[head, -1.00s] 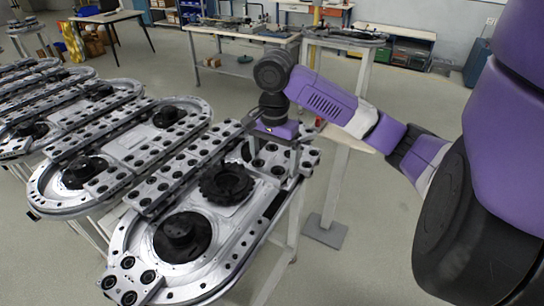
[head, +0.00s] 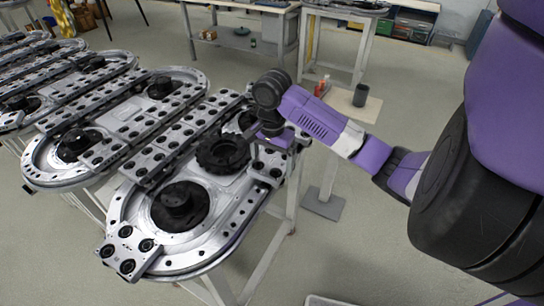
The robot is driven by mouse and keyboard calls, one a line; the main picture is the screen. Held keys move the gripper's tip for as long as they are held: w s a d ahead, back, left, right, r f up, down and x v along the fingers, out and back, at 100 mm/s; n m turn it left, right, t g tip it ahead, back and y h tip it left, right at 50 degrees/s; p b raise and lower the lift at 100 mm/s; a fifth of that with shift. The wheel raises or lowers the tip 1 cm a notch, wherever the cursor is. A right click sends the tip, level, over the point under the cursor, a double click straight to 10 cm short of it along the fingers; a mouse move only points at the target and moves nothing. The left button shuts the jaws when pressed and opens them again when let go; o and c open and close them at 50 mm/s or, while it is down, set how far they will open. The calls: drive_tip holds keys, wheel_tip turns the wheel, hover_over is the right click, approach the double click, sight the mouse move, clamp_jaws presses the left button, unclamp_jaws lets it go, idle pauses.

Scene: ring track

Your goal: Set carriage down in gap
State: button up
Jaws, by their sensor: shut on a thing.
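The nearest oval ring track (head: 236,228) fills the middle of the head view. My gripper (head: 269,160) is over its right straight and points down. It is shut on a carriage (head: 268,170), a silver plate with black round rollers, partly hidden by the fingers. The carriage is at or just above the rail; I cannot tell whether it touches. The rail's near right stretch is bare from the held carriage round to another carriage (head: 130,250) at the near left end. A row of carriages (head: 165,153) lines the left straight.
A black toothed wheel (head: 223,152) and a black hub (head: 179,205) stand up inside the ring. More ring tracks (head: 65,150) lie to the left. A small side table with a dark cup (head: 360,95) stands behind at the right. The floor at the right is open.

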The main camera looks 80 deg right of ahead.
drive_tip(key=shift+f, duration=0.45)
drive_tip(key=shift+f, duration=0.35)
drive_tip(key=o, duration=1.8)
drive_tip(key=shift+f, duration=0.1)
